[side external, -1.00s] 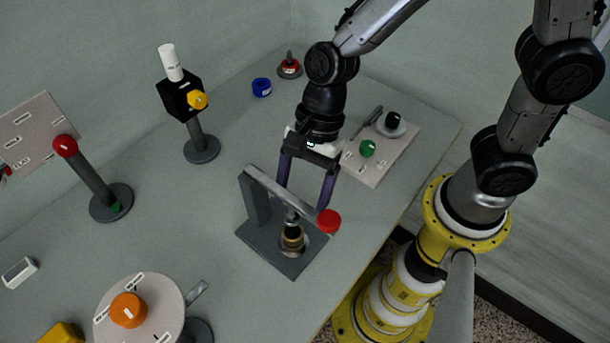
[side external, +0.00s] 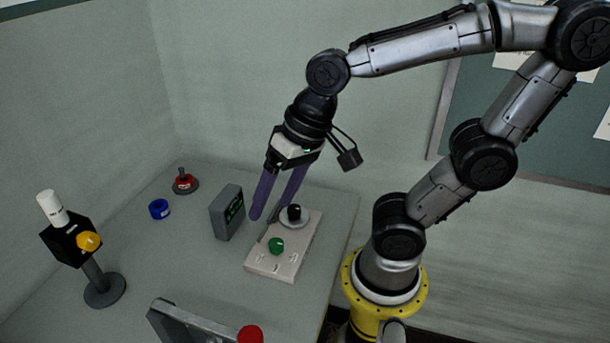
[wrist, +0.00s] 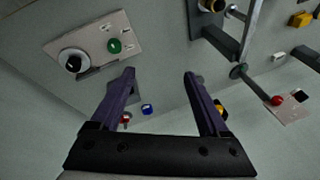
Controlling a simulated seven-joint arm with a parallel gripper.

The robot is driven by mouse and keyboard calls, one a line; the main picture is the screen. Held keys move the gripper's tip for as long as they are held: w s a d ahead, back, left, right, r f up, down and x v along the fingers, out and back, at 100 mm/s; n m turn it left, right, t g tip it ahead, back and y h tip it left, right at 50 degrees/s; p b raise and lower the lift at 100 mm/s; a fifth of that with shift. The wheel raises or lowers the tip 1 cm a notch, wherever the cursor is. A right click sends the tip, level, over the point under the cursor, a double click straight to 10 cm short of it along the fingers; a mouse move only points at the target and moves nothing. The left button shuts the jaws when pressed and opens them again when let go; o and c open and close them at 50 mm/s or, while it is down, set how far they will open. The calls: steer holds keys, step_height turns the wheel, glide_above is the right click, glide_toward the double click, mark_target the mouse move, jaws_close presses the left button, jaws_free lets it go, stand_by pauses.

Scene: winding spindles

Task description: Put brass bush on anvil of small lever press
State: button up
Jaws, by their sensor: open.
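The small lever press (side external: 187,326) is cut off by the bottom edge of the side view, with its red knob (side external: 250,335) just showing. In the wrist view, part of the press (wrist: 222,42) is at the top right. The brass bush (wrist: 211,5) appears there at the top edge, partly cut off, seemingly standing on the anvil; its exact seating cannot be told. My gripper (side external: 271,208), with two purple fingers, is raised behind the press, apart from it. Its fingers are spread with nothing between them in the wrist view (wrist: 160,76).
A panel with a green knob (side external: 276,246) and black dial (side external: 294,212) lies below my fingers, beside an upright grey box (side external: 227,212). A blue ring (side external: 159,209) and red-topped item (side external: 185,182) are at the back. A post with a yellow knob (side external: 88,242) stands left.

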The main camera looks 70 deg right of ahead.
steer(key=s+d+r+n+t+h, duration=0.1)
steer(key=s+d+n+h, duration=0.1)
steer(key=s+d+n, duration=0.1)
steer(key=d+n, duration=0.1)
steer(key=d, duration=0.1)
steer(key=shift+s+d+r+n+t, duration=0.3)
steer(key=shift+s+d+t, duration=0.05)
steer(key=shift+t, duration=0.05)
